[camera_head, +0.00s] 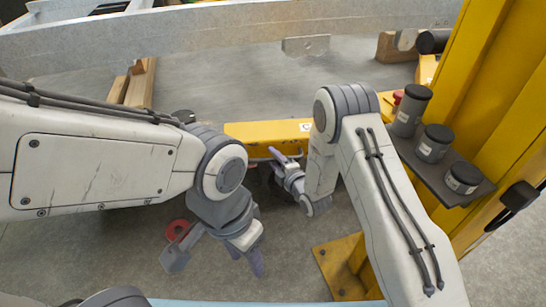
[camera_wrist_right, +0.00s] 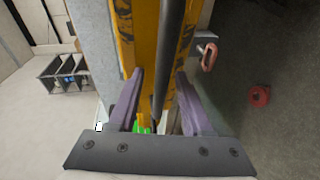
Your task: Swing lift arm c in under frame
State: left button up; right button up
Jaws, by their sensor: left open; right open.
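The yellow lift arm (camera_head: 268,132) lies across the middle of the head view, just beyond my grippers and below the grey trailer frame (camera_head: 230,28). I cannot read a letter on it. My right gripper (camera_head: 285,165) is open close to its near side. In the right wrist view the open fingers (camera_wrist_right: 158,75) point along the yellow arm (camera_wrist_right: 141,50), with a dark rod (camera_wrist_right: 168,60) showing between them. I cannot tell whether the fingers reach around either. My left gripper (camera_head: 215,262) is open and empty, lower and nearer, over the floor.
A yellow post (camera_head: 490,90) stands at the right, with a shelf (camera_head: 445,180) of dark canisters. A red ring (camera_head: 177,229) lies near my left gripper. Wooden blocks (camera_head: 138,84) stand under the frame. A red clip (camera_wrist_right: 209,57) hangs beside the arm in the right wrist view.

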jog(key=shift+w+a, duration=0.2)
jog(key=shift+w, duration=0.15)
jog(key=shift+f, duration=0.1)
grip_shut()
dwell(1.1)
